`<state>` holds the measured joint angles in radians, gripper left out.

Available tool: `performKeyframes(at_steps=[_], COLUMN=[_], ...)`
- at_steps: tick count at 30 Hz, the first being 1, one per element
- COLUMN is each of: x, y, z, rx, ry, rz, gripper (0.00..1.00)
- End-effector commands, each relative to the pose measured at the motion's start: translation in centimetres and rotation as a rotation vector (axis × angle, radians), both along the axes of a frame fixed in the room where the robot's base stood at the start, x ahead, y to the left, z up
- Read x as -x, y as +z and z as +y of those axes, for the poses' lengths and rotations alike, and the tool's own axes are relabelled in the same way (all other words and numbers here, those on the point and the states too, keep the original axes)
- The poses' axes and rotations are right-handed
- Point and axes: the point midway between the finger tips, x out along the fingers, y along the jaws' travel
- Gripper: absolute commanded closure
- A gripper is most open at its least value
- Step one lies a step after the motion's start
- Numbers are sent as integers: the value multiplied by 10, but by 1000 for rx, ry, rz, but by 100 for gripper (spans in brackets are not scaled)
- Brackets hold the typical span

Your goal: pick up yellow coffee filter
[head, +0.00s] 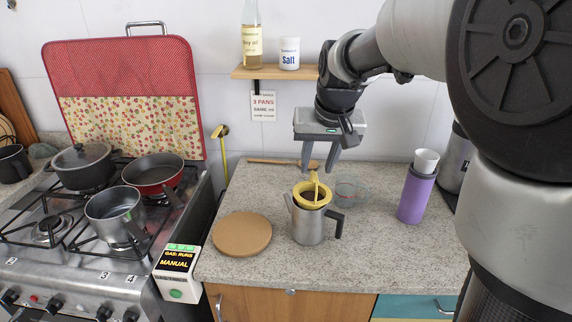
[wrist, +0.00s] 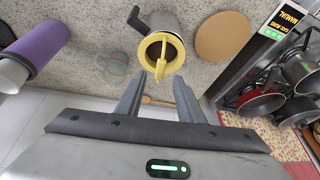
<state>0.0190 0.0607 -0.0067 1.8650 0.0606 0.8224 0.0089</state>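The yellow coffee filter (head: 300,200) is a ring-shaped piece with a handle that rises from it. It sits on the mouth of a metal pot (head: 308,226) with a black handle, on the stone counter. In the wrist view the filter (wrist: 148,49) shows from above with a dark inside, and its handle points toward my gripper. My gripper (head: 318,169) is open and points down just above the filter. In the wrist view the filter's handle lies in line with the gap between my fingertips (wrist: 160,79). I cannot tell whether the handle is between the fingers.
A round brown board (head: 242,234) lies left of the pot. A clear glass dish (head: 348,192) stands close behind it at right. A purple cylinder (head: 415,196) with a white cup stands farther right. A stove with pans (head: 152,170) is at left. A shelf (head: 275,73) hangs above.

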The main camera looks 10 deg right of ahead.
Motion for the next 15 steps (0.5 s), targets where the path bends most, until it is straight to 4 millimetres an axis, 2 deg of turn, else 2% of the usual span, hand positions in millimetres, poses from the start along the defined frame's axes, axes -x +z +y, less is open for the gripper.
performKeyframes(at_steps=[9,15], x=[-11,-16], y=[-42,-50], z=[2,2], rx=[0,0], ry=[0,0], rz=[2,-1], gripper=[66,66])
